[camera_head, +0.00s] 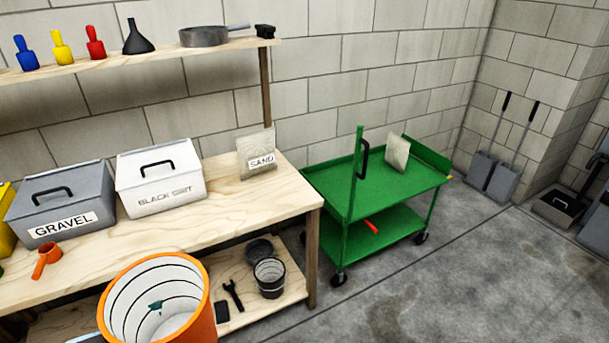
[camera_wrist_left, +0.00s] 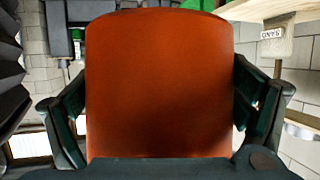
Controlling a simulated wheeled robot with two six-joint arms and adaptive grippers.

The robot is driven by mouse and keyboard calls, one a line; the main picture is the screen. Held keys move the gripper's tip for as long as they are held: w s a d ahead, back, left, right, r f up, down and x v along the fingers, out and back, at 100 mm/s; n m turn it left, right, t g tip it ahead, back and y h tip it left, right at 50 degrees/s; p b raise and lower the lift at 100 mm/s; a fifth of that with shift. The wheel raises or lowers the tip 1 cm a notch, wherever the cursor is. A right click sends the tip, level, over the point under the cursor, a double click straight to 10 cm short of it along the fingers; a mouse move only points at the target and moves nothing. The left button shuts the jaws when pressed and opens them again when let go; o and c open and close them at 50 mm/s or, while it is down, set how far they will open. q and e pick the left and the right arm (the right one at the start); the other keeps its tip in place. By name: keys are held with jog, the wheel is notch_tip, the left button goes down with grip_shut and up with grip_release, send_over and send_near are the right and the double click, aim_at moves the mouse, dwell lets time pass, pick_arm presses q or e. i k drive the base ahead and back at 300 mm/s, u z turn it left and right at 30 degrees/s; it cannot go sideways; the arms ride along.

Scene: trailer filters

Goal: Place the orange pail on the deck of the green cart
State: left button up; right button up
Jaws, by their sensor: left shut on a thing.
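The orange pail (camera_head: 207,322) is at the bottom left of the head view, its open top facing up with a white ringed inside and a small teal thing in it. It hides part of the bench's front. In the left wrist view the pail (camera_wrist_left: 160,70) fills the middle, and my left gripper (camera_wrist_left: 160,112) is shut on it, one finger on each side. The green cart (camera_head: 340,185) stands right of the bench. A beige bag (camera_head: 397,153) stands on its deck; the deck's left and front are bare. My right gripper is not in view.
A wooden bench (camera_head: 235,205) holds a gravel bin (camera_head: 60,200), a white bin (camera_head: 160,178), an orange scoop (camera_head: 46,260) and a sand bag (camera_head: 257,153). The cart's upright post and handle (camera_head: 356,165) rise at its left. Open floor (camera_head: 430,280) lies in front of the cart.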

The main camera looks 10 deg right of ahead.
aim_at(367, 180)
jog(key=z, duration=0.85)
jog(key=i, duration=0.8)
jog(key=z, duration=1.4)
jog(key=i, duration=1.1)
jog(key=u, duration=0.4)
jog(key=i, duration=1.3)
jog(key=u, duration=1.05)
jog(key=i, duration=0.2)
jog(key=u, duration=0.25)
